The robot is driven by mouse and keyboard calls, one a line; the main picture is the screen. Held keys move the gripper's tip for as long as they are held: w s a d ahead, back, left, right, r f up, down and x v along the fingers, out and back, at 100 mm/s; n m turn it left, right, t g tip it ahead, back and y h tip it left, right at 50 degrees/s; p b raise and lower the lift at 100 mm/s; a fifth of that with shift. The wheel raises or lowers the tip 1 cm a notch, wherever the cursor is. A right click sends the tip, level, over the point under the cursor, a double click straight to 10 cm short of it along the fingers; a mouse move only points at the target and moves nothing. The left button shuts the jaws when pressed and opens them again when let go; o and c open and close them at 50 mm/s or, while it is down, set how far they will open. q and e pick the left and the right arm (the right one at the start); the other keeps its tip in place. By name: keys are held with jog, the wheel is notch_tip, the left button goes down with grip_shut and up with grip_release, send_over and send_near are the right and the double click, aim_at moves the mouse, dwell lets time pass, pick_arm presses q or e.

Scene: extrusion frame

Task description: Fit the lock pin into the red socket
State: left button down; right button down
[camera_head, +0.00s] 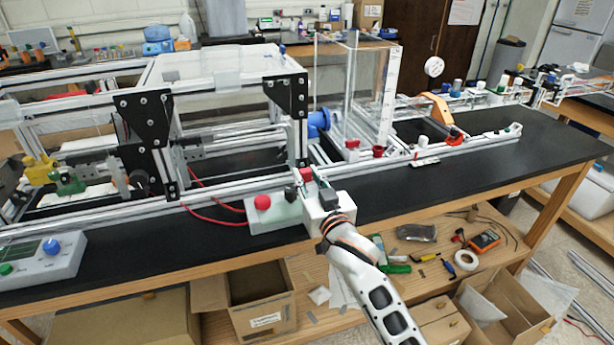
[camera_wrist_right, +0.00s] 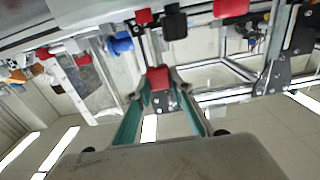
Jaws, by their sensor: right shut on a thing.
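My right gripper (camera_head: 313,183) reaches in from the lower right, over a white box (camera_head: 289,213) at the bench's front edge. In the right wrist view its two teal fingers are shut on a small red piece with a dark lower part (camera_wrist_right: 158,78), seemingly the lock pin. A red piece (camera_head: 305,174) shows just past the fingertips in the head view; I cannot tell whether it is the held piece or a fixture. In the right wrist view another red block (camera_wrist_right: 143,16), possibly the red socket, sits apart from the held piece. My left gripper is not in view.
A red button (camera_head: 262,202) and a black knob (camera_head: 290,191) stand on the box close to the gripper. The aluminium extrusion frame with black plates (camera_head: 288,98) rises behind. A clear panel (camera_head: 350,90) stands right of it.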

jog(key=shift+f+b, duration=0.5)
jog(key=shift+f, duration=0.4)
jog(key=c, duration=1.7)
grip_release()
jog(key=shift+s, duration=0.1)
jog(key=v, duration=1.2)
jog(key=s+d+f+g+h, duration=0.1)
jog(key=s+d+f, duration=0.4)
jog(key=f, duration=0.6)
jog(key=s+d+f+g+h, duration=0.1)
jog(key=s+d+f+g, duration=0.2)
jog(key=s+f, duration=0.6)
jog(key=s+d+f+g+h, duration=0.1)
jog(key=s+d+f+g, duration=0.1)
jog(key=s+d+f, duration=0.5)
notch_tip(320, 180, down, 6)
jog(key=shift+s+d+r+n, duration=0.15)
jog(key=shift+s+d+n, duration=0.15)
jog(key=shift+s+d, duration=0.15)
